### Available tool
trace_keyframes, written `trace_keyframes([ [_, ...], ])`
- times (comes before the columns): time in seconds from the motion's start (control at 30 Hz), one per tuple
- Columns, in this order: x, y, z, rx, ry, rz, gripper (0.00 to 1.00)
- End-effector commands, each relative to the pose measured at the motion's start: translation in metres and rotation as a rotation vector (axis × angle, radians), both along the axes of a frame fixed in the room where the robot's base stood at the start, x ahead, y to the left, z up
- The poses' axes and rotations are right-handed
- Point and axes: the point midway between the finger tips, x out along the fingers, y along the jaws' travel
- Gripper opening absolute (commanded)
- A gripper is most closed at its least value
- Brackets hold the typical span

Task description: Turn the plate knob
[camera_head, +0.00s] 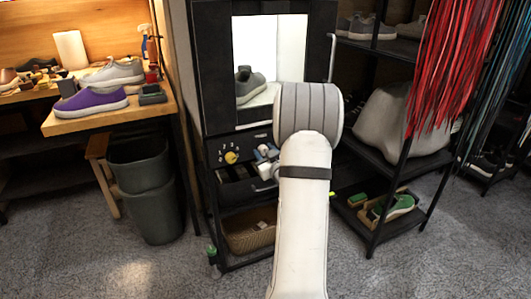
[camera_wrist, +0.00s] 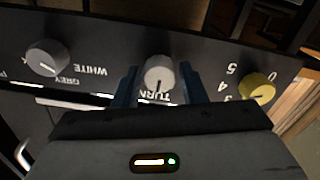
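A grey knob (camera_wrist: 159,73) with a white pointer line sits on a black panel, beside lettering that reads TURN upside down in the wrist view. My gripper (camera_wrist: 159,88) is open, with one dark blue finger on each side of this knob. Narrow gaps seem to show between the fingers and the knob, so I cannot tell of any touch. In the head view my arm covers much of the panel, and this knob cannot be made out. Above the panel, a grey sneaker (camera_head: 249,84) stands in a lit white box (camera_head: 290,45).
On the same panel are a yellow numbered knob (camera_wrist: 257,88) and another grey knob (camera_wrist: 47,57) marked WHITE and GREY. A trash bin (camera_head: 150,205) and a workbench with a purple shoe (camera_head: 92,101) stand left. A shoe rack (camera_head: 378,160) stands right.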

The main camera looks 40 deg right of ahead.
Motion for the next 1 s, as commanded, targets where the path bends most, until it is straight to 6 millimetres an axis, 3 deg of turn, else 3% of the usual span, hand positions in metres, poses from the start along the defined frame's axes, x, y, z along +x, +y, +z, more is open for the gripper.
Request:
trace_keyframes([
  [0.37, -0.0005, -0.0002, -0.0001, 0.000, 0.000, -0.001, 0.07],
  [0.67, -0.0007, -0.0006, -0.0001, 0.041, -0.009, -0.001, 0.07],
  [1.0, -0.0009, -0.0013, 0.0002, 0.259, -0.061, -0.001, 0.07],
])
